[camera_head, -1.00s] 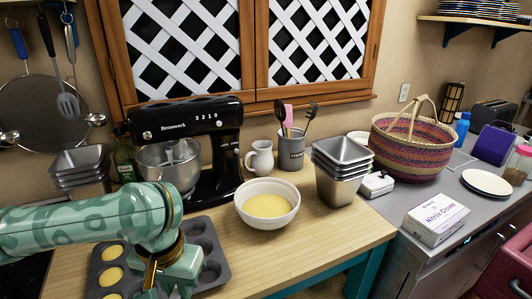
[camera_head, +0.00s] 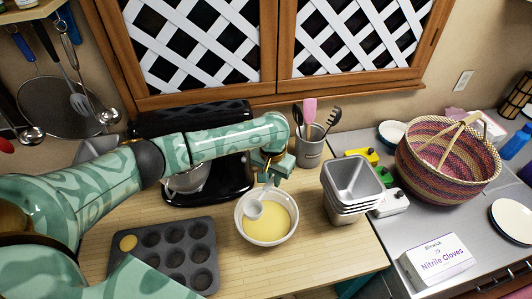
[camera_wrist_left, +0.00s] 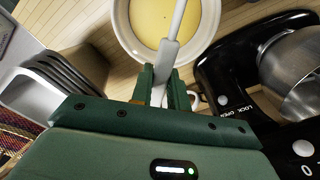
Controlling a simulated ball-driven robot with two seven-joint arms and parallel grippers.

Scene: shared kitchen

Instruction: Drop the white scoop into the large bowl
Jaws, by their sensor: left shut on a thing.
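The white scoop (camera_head: 254,209) hangs in my left gripper (camera_head: 268,178), handle up and tilted, with its cup over the large bowl. In the left wrist view my left gripper (camera_wrist_left: 164,88) is shut on the scoop's handle (camera_wrist_left: 166,56). The large white bowl (camera_head: 239,216) stands on the wooden counter with yellow batter (camera_head: 270,222) in it. The bowl also shows at the top of the left wrist view (camera_wrist_left: 123,32). I cannot tell whether the scoop's cup touches the batter. My right gripper is not in view.
A dark muffin tin (camera_head: 193,262) lies left of the bowl, partly hidden by my arm. A black stand mixer (camera_head: 222,186) is behind. Stacked metal tins (camera_head: 350,185) stand close on the right, a utensil crock (camera_head: 310,150) behind. A woven basket (camera_head: 440,175) is farther right.

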